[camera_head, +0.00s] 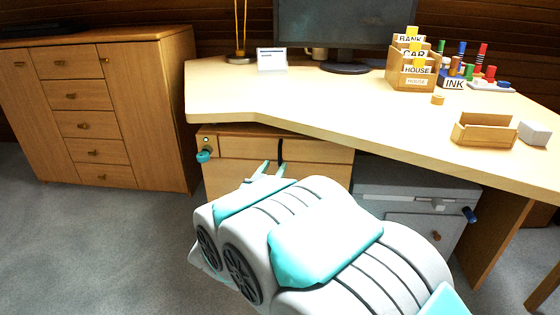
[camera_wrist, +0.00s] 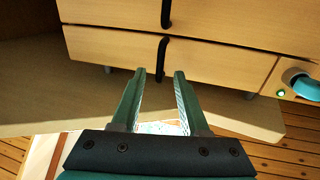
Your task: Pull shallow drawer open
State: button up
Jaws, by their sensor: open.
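The shallow drawer (camera_head: 245,147) is the thin top front of the wooden cabinet under the desk, and it looks shut. Its black bar handle (camera_head: 283,149) stands upright on the front. In the wrist view, which appears upside down, the shallow drawer (camera_wrist: 110,55) lies ahead, with its handle (camera_wrist: 162,58) in line with the gap between my fingers. My gripper (camera_head: 267,167) is open and empty in front of the drawer. In the wrist view, the fingertips (camera_wrist: 160,76) appear on either side of the handle's near end; I cannot tell whether they touch it.
A teal knob (camera_head: 203,156) with a green light sits left of the drawer. The desk top (camera_head: 300,108) overhangs the cabinet. A grey unit (camera_head: 415,190) stands to the right under the desk. A wooden dresser (camera_head: 85,110) stands at the left; open carpet (camera_head: 100,240) lies before it.

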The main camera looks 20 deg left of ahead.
aim_at(279, 158)
jog(key=shift+w+a, duration=0.1)
jog(key=shift+w, duration=2.25)
grip_shut()
